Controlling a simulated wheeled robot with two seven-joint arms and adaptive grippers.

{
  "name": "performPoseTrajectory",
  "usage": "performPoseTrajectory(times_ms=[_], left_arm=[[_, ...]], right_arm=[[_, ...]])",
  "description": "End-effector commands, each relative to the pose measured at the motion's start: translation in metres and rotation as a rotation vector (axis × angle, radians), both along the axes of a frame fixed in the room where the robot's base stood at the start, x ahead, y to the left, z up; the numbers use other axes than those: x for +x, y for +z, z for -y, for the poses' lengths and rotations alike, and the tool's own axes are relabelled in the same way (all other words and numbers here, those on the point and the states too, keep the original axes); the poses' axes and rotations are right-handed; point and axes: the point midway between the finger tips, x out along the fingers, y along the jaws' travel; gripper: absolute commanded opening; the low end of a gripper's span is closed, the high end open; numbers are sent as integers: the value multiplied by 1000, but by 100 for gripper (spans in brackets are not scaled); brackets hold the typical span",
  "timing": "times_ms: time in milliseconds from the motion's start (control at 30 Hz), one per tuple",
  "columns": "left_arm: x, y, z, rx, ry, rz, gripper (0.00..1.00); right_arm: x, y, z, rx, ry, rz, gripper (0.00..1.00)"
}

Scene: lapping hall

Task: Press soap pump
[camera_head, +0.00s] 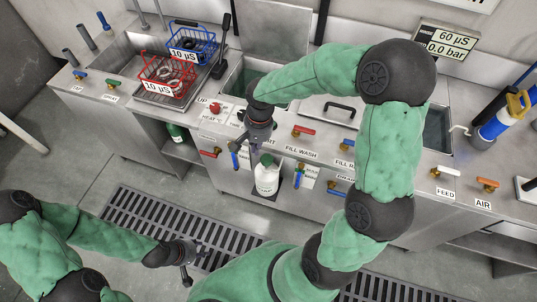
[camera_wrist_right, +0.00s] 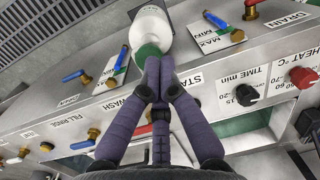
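A white bottle (camera_head: 267,180) with a green top stands in front of the bench's front panel. In the right wrist view the bottle (camera_wrist_right: 151,28) shows its green top (camera_wrist_right: 148,51) right at my fingertips. My right gripper (camera_head: 252,150) is above the bottle, pointing down. In the wrist view its two dark fingers (camera_wrist_right: 158,62) meet at the tips with nothing visible between them. They overlap the green top; I cannot tell whether they touch it. The pump's nozzle is not clearly visible. My left gripper (camera_head: 194,264) is low at the left over the floor grate, fingers spread, empty.
The steel bench holds red (camera_head: 167,75) and blue (camera_head: 190,44) wire baskets. Valve handles, such as a red one (camera_head: 303,130) and a blue one (camera_wrist_right: 121,57), stick out near the bottle. A green bottle (camera_head: 176,132) stands under the bench. The floor grate (camera_head: 140,216) is clear.

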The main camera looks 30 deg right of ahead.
Motion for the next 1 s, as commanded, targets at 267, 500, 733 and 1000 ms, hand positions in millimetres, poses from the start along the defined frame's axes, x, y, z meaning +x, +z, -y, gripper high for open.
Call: performPoseTrajectory(times_ms=[267,500,733,1000], left_arm=[[0,-3,0,0,0,0,40],[0,-3,0,0,0,0,40],[0,-3,0,0,0,0,40],[0,-11,0,0,0,0,40]], right_arm=[[-4,59,35,-96,-143,-5,0],[-7,71,42,-116,-178,-10,0],[-7,70,42,-115,-177,-10,0],[-7,49,42,-116,-176,-11,0]])
